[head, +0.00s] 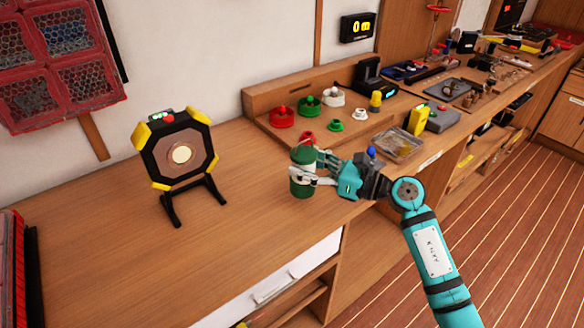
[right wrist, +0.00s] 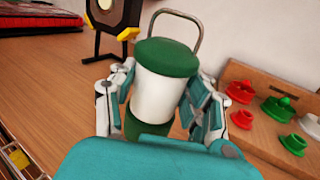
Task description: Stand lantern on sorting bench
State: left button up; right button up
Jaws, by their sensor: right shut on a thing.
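The lantern (head: 301,184) is green with a white middle band and a wire handle on top. It is upright at the wooden bench (head: 240,230), near the bench's front part; I cannot tell whether its base touches the top. My right gripper (head: 314,172) is shut on it from the right side. In the right wrist view the lantern (right wrist: 158,90) sits between the two fingers of my right gripper (right wrist: 160,100), its lower part hidden by the gripper body. My left gripper is not in view.
A black and yellow octagonal device (head: 178,152) on a stand is left of the lantern. Behind it, a wooden board (head: 275,125) holds red, green and white knobs. A clear tray (head: 398,146) and a yellow object (head: 419,120) lie to the right.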

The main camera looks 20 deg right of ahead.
aim_at(293, 163)
jog(key=x, duration=0.2)
jog(key=shift+w+a, duration=0.25)
jog(key=shift+w+a+f, duration=0.1)
jog(key=shift+a+f, duration=0.05)
jog(key=shift+f+b, duration=0.3)
jog(key=shift+f, duration=0.1)
notch_tip(293, 163, down, 3)
jog(key=shift+r+b, duration=0.1)
jog(key=shift+b, duration=0.95)
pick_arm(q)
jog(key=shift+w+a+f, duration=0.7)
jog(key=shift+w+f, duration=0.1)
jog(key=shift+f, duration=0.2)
pick_arm(e)
jog(key=o, duration=1.3)
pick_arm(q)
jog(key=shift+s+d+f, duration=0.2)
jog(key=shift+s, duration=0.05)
pick_arm(e)
jog(key=shift+o, duration=0.2)
